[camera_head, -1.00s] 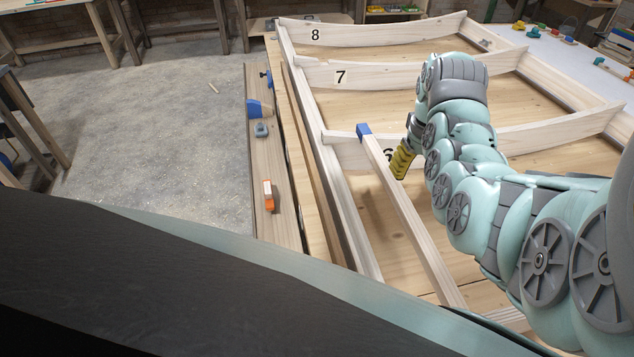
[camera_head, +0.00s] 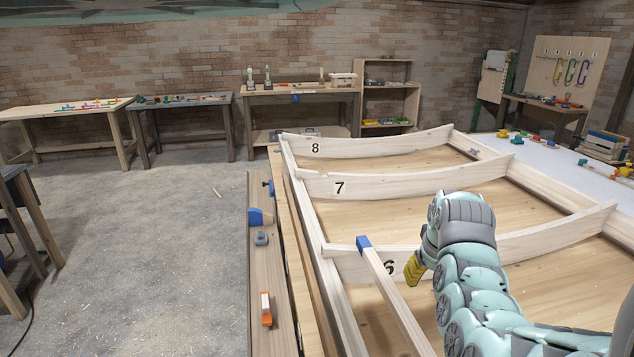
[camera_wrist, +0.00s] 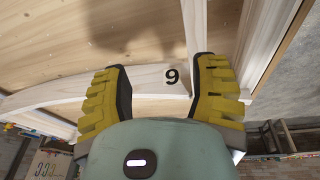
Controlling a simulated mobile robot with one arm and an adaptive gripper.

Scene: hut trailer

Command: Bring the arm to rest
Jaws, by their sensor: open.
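My arm reaches in from the lower right of the head view, over the wooden frame. My gripper (camera_head: 413,268) has yellow fingers and hangs just right of the number 6 on a crosspiece (camera_head: 500,250). In the wrist view my gripper (camera_wrist: 160,90) shows its two yellow and black fingers spread wide with nothing between them. Beyond them is the crosspiece with its number, upside down in that view. Whether the fingers touch the wood cannot be told.
A blue-ended wooden bar (camera_head: 390,290) slopes beside my gripper. Crosspieces 7 (camera_head: 400,180) and 8 (camera_head: 380,145) lie farther back. An orange-and-white item (camera_head: 266,309) and a blue clamp (camera_head: 256,217) sit on the left ledge. The grey floor (camera_head: 160,230) at left is largely clear.

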